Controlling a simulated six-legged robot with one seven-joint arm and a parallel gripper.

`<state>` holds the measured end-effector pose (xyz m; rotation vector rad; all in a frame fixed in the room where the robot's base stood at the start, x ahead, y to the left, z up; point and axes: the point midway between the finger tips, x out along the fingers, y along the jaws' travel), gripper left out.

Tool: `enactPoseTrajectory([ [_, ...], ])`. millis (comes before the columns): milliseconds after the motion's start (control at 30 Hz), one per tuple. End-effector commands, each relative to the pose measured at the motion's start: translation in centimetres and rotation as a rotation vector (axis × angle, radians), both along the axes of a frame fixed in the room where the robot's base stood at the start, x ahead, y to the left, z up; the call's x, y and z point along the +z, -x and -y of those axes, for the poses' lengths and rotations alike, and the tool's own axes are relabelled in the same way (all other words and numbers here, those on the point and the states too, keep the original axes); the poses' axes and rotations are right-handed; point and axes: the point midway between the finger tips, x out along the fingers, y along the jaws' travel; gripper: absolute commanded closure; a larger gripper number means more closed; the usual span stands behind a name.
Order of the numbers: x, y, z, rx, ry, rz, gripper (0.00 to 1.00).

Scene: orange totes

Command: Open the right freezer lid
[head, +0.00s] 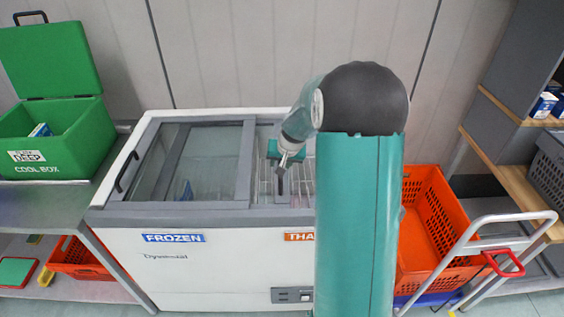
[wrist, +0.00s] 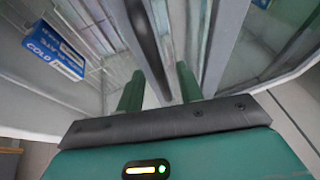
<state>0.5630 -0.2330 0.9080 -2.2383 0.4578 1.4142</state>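The white chest freezer (head: 225,262) stands ahead with a FROZEN label on its left half and a partly hidden orange label on its right half. The left glass lid (head: 215,165) covers the left half and has a black handle at its left end; a grey bar crosses beneath its glass. Wire racks show in the right half, largely behind my arm. My gripper (head: 282,168) is over the right half, pointing down. In the wrist view its two green fingers (wrist: 160,90) are apart, with a dark handle-like bar (wrist: 143,30) running between them. Contact is unclear.
A green cool box (head: 55,140) with raised lid stands on a metal table at left. An orange tote (head: 436,215) sits in a cart at right, beside wooden shelves (head: 520,180). A blue box (wrist: 55,50) lies inside the freezer. The wall is close behind.

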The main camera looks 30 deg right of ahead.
Motion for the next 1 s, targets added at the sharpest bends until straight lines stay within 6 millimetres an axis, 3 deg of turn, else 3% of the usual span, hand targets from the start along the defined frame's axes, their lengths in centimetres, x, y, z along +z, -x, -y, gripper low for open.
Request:
enactPoseTrajectory([
  [367,0.8,0.3,0.2,-0.002,0.003,0.004,0.64],
  [1000,11.7,5.3,-0.4,-0.001,0.003,0.003,0.64],
])
